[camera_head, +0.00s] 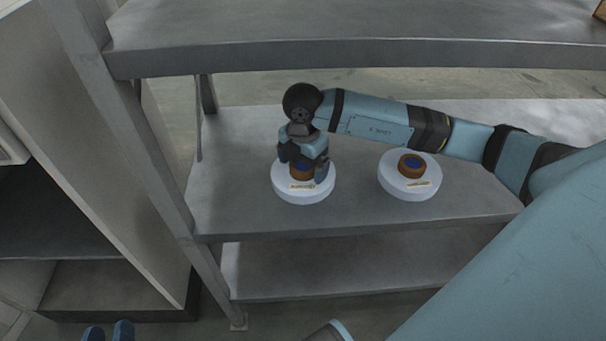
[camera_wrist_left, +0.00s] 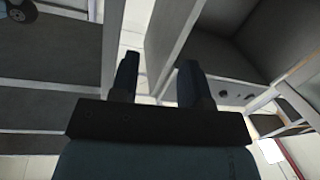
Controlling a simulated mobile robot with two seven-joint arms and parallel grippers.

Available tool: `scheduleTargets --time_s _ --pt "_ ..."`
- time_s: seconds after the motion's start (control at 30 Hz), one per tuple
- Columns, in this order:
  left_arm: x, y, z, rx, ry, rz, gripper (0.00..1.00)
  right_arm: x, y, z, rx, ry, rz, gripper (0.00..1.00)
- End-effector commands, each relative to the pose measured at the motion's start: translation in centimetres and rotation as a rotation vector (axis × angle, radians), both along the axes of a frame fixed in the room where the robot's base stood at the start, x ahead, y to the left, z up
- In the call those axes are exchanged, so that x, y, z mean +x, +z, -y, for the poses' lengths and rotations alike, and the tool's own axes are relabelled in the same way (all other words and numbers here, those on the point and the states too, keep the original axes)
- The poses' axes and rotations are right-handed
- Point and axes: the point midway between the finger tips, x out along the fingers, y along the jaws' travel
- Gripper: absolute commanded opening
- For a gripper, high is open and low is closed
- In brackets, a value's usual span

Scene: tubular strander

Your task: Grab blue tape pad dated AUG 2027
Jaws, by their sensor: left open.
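Two round white stands sit on the grey middle shelf. The right stand (camera_head: 408,188) bears a brown ring-shaped pad with a blue top (camera_head: 411,164) and a small label (camera_head: 418,183). The left stand (camera_head: 305,196) bears a similar pad (camera_head: 301,172), partly hidden by my right gripper (camera_head: 304,168). That gripper points down with its fingers at either side of the left pad; whether they press on it is unclear. The labels are too small to read. My left gripper (camera_head: 108,332) is low at the left, away from the shelf, open and empty, also in the wrist view (camera_wrist_left: 158,80).
An upper shelf board (camera_head: 330,58) runs above the stands. A metal post (camera_head: 140,150) stands at the rack's left, with a cabinet beyond it. A lower shelf (camera_head: 330,270) looks empty. The middle shelf is clear around the stands.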

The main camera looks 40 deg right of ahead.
Motion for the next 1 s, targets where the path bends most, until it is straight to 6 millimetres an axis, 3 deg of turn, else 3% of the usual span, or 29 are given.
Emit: scheduleTargets --time_s 0.03,0.23,0.57,0.77,0.9,1.0 --pt "0.0 0.0 0.0 0.000 0.000 -0.001 0.43 0.0 0.0 0.0 0.000 0.000 0.000 0.82" --pt "0.0 0.0 0.0 0.001 0.001 -0.001 0.43 0.0 0.0 0.0 0.000 0.000 0.000 0.36" --pt "0.0 0.1 0.0 0.003 0.001 -0.001 0.43 0.0 0.4 0.0 0.000 0.001 0.001 0.35" --pt "0.1 -0.1 -0.4 0.025 0.008 -0.026 0.43 0.1 2.1 0.0 0.001 0.001 0.003 0.35" --pt "-0.4 -1.7 -0.8 0.061 0.014 -0.090 0.43 0.1 4.0 0.0 0.001 0.001 0.003 0.35" --pt "-0.7 -2.9 -1.1 0.081 0.019 -0.128 0.43 -1.5 3.7 -1.0 0.002 0.005 -0.002 0.35"
